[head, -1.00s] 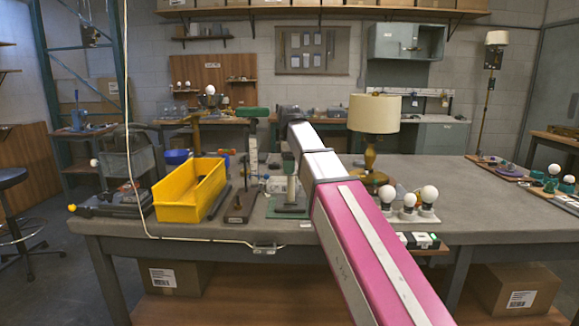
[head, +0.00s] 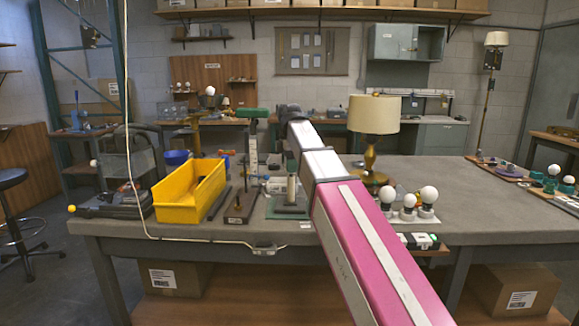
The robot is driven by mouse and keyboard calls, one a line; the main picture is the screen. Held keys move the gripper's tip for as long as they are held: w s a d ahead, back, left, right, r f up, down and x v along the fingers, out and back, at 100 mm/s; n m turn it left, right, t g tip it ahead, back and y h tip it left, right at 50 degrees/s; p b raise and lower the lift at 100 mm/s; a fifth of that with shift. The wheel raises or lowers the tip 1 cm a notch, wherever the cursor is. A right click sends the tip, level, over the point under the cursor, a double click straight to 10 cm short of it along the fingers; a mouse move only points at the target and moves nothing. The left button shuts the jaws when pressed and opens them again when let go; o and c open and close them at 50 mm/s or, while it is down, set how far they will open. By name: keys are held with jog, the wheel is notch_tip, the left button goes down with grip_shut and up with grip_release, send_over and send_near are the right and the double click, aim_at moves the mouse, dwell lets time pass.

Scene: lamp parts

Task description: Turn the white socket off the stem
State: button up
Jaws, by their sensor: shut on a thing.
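A pale upright stem (head: 291,187) stands on a green base plate (head: 287,209) near the front edge of the bench. My gripper (head: 290,168) is at the top of this stem, small and dark, and partly hidden behind my pink and white arm. It is shut at the stem's top, where the white socket sits. The socket is mostly hidden by the jaws and arm, so its thread and any gap to the stem cannot be seen.
A yellow bin (head: 190,192) stands to the left on the grey bench (head: 350,231). A dark stand (head: 240,205) is close beside the stem. Right of my arm are a brass lamp (head: 373,115) and several white bulbs (head: 428,195). The bench's right middle is clear.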

jog(key=shift+r, duration=0.55)
dwell(0.4)
jog(key=shift+r, duration=0.85)
jog(key=shift+r, duration=0.1)
jog(key=shift+r, duration=1.9)
